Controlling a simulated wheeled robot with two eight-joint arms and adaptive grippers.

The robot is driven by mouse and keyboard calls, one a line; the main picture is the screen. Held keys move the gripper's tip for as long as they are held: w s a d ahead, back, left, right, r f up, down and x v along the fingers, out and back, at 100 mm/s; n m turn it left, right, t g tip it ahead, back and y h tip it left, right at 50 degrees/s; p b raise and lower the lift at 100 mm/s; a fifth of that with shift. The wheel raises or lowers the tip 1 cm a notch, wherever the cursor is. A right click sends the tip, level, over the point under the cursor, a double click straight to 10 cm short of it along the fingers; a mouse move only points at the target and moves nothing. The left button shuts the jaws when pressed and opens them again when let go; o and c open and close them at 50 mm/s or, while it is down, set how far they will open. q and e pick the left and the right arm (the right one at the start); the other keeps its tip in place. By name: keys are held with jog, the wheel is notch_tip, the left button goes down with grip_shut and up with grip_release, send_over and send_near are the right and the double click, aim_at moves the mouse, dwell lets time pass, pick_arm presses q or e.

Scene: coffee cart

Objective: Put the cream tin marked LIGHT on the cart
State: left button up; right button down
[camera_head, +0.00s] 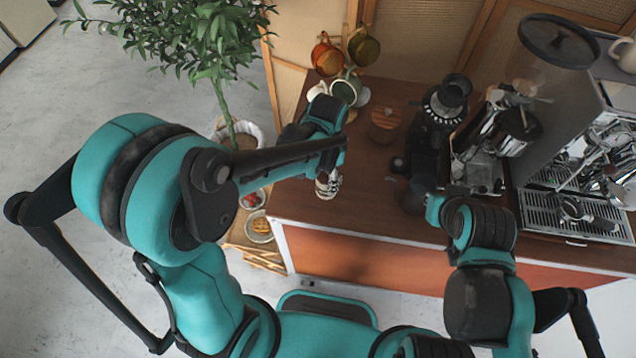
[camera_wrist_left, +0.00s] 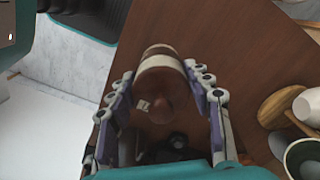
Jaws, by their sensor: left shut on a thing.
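My left gripper (camera_head: 330,172) is shut on a cream and brown banded tin (camera_head: 326,188) near the left front part of the cart's wooden top (camera_head: 350,215). In the left wrist view the tin (camera_wrist_left: 160,66) sits between the two fingers of the left gripper (camera_wrist_left: 163,95), with the brown top behind it. A small white label shows on it, too small to read. I cannot tell whether the tin touches the top. My right gripper (camera_head: 428,203) is over the front edge of the cart, mostly hidden by its arm; its fingers are not clear.
A black grinder (camera_head: 440,115) and an espresso machine (camera_head: 570,150) stand on the right. A wooden-lidded jar (camera_head: 385,124) and mugs on a stand (camera_head: 343,90) are at the back. A potted plant (camera_head: 205,45) and a side shelf with bowls (camera_head: 258,228) are at left.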

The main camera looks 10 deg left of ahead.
pick_arm(q)
jog(key=shift+w+a+f, duration=0.65)
jog(key=shift+a+f, duration=0.15)
jog(key=shift+a, duration=0.2)
jog(key=f+b, duration=0.1)
jog(key=f, duration=0.3)
jog(key=shift+a+f, duration=0.15)
jog(key=shift+a, duration=0.05)
jog(key=shift+b, duration=0.3)
jog(key=o, duration=1.5)
jog(key=shift+f, duration=0.1)
jog(key=shift+o, duration=0.2)
